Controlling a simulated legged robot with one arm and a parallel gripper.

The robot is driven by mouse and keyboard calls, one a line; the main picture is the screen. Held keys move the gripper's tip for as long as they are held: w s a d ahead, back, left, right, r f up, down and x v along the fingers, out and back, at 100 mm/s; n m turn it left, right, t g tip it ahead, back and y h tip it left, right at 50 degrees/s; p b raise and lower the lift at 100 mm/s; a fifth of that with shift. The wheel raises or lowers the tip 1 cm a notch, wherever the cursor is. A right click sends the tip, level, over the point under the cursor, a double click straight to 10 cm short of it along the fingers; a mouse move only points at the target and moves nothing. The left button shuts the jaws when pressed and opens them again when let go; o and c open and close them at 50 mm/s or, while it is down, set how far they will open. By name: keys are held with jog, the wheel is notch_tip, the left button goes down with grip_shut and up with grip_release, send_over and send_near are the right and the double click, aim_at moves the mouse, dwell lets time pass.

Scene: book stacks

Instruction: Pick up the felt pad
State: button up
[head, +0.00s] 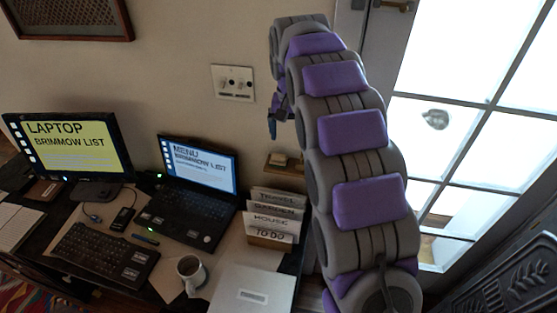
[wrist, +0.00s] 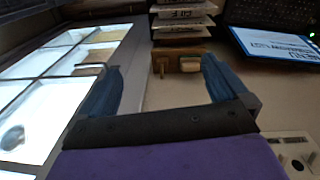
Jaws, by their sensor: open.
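My gripper (wrist: 161,66) is open, with its two blue fingers apart and nothing between them at close range. In the head view my gripper (head: 273,127) hangs by the wall, at the far end of my arm. Beyond the fingers in the wrist view is a small wooden ledge (wrist: 181,50) with a light tan block (wrist: 190,63) on it. In the head view the ledge (head: 290,171) is on the wall below my gripper, with the tan block (head: 279,159) on top. The block may be the felt pad; I cannot tell for sure.
A labelled file holder (head: 270,236) stands on the desk under the ledge. A laptop (head: 190,220), a monitor (head: 70,145), a keyboard (head: 105,257) and a mug (head: 191,272) are to the left. A wall plate (head: 233,83) is left of my gripper, and a glazed door (head: 455,130) is at right.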

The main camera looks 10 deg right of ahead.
jog(key=m+p, duration=0.1)
send_over(278, 155)
jog(key=s, duration=0.3)
notch_tip(278, 155, down, 5)
jog(key=w+f+t, duration=0.1)
jog(key=w, duration=0.1)
jog(key=f, duration=0.4)
jog(key=f+b, duration=0.1)
jog(key=f, duration=0.7)
jog(key=shift+w+d+f, duration=0.1)
jog(key=shift+w+f, duration=0.15)
jog(key=shift+w, duration=0.15)
jog(key=f, duration=0.1)
jog(key=f+b, duration=0.1)
jog(key=f, duration=0.3)
jog(key=shift+w, duration=0.25)
jog(key=shift+c, duration=0.2)
jog(key=c, duration=1.1)
